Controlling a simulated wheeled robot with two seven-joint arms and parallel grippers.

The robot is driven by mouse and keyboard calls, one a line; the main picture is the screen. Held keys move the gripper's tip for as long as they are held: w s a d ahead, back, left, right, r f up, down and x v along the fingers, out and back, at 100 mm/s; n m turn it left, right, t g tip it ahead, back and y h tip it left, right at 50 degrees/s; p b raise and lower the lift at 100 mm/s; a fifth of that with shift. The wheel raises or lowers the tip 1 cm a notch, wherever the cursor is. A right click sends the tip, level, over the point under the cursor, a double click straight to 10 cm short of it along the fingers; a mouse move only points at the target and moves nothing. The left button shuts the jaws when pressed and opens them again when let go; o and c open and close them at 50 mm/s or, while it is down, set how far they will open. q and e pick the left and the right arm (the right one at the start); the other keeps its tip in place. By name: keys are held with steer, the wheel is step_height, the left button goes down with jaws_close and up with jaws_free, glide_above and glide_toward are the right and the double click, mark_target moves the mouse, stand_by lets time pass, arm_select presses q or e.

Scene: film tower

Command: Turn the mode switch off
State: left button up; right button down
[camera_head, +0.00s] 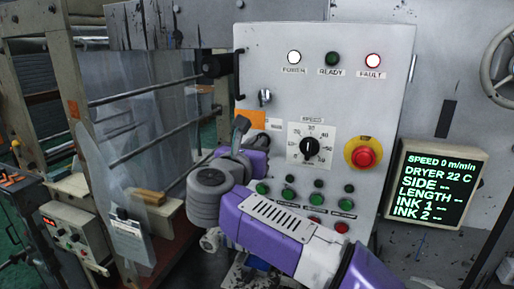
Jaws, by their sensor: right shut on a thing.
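The control panel (375,90) is a light grey upright box with lamps, dials and buttons. My right gripper (239,131) is at the panel's left side, by an orange plate (252,119) and a small white label. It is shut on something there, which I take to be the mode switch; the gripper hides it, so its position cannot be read. My purple right forearm covers the panel's lower left. My left gripper is not in view.
The speed dial (310,146), red emergency button (364,154) and several push buttons lie close to my right arm. A display (437,186) reads speed 0.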

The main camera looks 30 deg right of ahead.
steer(key=n, duration=0.4)
steer(key=n+p, duration=0.1)
steer(key=n, duration=0.3)
steer(key=shift+w+a+f+n, duration=0.1)
steer(key=shift+w+n, duration=0.05)
steer(key=shift+n, duration=0.15)
stand_by(0.5)
steer(key=c, duration=1.2)
jaws_free()
steer(key=shift+a, duration=0.1)
steer(key=b+v, duration=0.1)
steer(key=v, duration=0.6)
steer(key=shift+a+n, duration=0.1)
steer(key=shift+n, duration=0.2)
